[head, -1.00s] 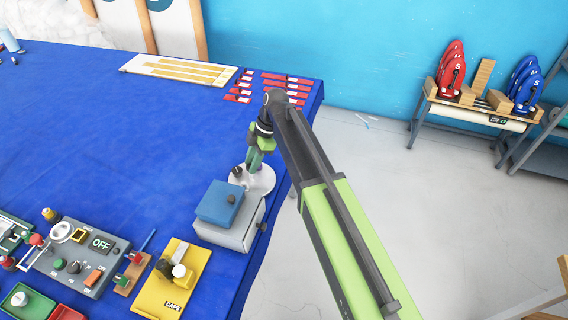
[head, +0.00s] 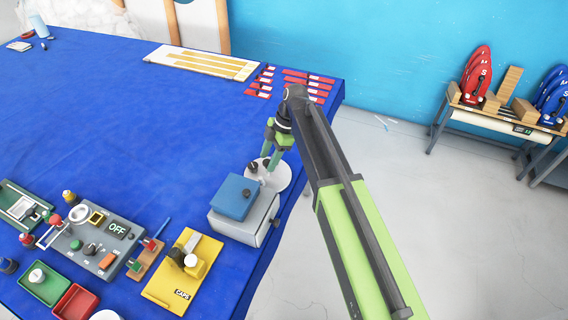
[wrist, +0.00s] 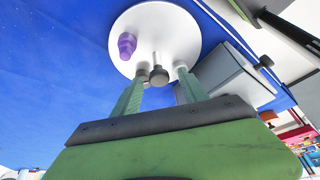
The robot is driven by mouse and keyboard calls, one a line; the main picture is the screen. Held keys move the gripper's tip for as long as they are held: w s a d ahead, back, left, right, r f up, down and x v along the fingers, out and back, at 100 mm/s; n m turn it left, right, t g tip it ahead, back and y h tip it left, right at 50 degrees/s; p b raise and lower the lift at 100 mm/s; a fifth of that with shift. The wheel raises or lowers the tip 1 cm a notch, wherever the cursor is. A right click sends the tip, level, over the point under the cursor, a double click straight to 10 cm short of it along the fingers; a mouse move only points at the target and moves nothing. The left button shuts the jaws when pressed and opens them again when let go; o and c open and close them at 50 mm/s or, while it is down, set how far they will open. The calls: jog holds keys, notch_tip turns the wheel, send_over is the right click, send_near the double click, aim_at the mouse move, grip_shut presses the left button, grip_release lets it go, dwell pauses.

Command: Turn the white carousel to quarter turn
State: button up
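The white carousel (head: 283,180) is a round disc on the blue table, near its right edge and behind a grey box. It fills the top middle of the wrist view (wrist: 180,28). A purple piece (wrist: 127,44) stands on the disc, on the left in that view. A thin metal post with a dark round knob (wrist: 158,77) also shows at the disc. My gripper (head: 266,158) points down over the disc. In the wrist view its two green fingers (wrist: 161,72) are apart, with the knob showing between them. Contact with the knob cannot be told.
The grey box with a blue lid (head: 233,197) stands close to the disc. A yellow caps board (head: 172,284) and a grey control panel reading OFF (head: 85,246) lie at the front. Red tags (head: 308,80) lie behind. Open blue cloth (head: 120,130) is to the left.

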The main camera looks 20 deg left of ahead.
jog(key=shift+w+d, duration=0.15)
jog(key=shift+w, duration=0.05)
jog(key=shift+r+p, duration=0.25)
jog(key=shift+p, duration=0.05)
jog(key=p+v, duration=1.5)
jog(key=v, duration=0.2)
jog(key=shift+s, duration=0.1)
